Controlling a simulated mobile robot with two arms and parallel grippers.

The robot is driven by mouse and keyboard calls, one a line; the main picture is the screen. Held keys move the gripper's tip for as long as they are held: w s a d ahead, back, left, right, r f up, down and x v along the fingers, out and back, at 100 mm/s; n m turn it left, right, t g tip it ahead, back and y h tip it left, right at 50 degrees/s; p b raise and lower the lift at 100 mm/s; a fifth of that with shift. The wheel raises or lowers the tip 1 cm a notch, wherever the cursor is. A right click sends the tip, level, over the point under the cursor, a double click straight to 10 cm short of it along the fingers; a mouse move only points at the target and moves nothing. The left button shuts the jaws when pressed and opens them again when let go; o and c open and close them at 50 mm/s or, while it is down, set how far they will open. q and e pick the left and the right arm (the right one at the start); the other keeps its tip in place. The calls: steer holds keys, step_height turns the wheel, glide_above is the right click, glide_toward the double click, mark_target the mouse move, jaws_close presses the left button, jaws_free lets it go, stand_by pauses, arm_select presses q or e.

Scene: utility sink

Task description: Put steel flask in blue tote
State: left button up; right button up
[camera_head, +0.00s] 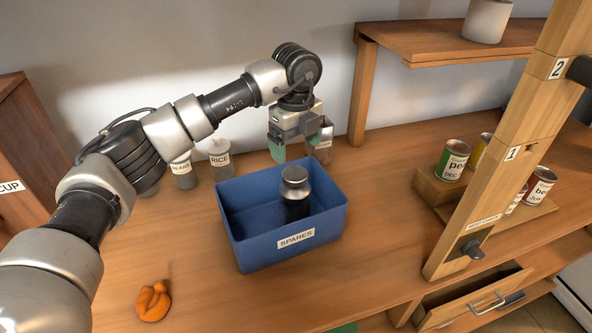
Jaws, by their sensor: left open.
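The blue tote (262,252), labelled SPARES, stands on the wooden counter near the middle. A flask with a shiny steel top and a dark-looking body (295,188) stands upright inside it, toward its right half; its base is hidden by the tote's front wall. My left gripper (294,152) is open and empty, green fingertips pointing down, above the tote's back edge and apart from the flask. My right gripper is not in view.
Behind my left gripper stands a small labelled container (323,142). A RICE jar (219,160) and another jar (183,174) stand left of the tote. An orange knotted object (153,301) lies front left. Cans (453,161) and a wooden post (508,150) are at right.

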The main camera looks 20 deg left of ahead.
arm_select(q)
step_height(320, 180, up, 3)
steer(key=shift+r+b, duration=0.15)
steer(key=shift+b, duration=0.15)
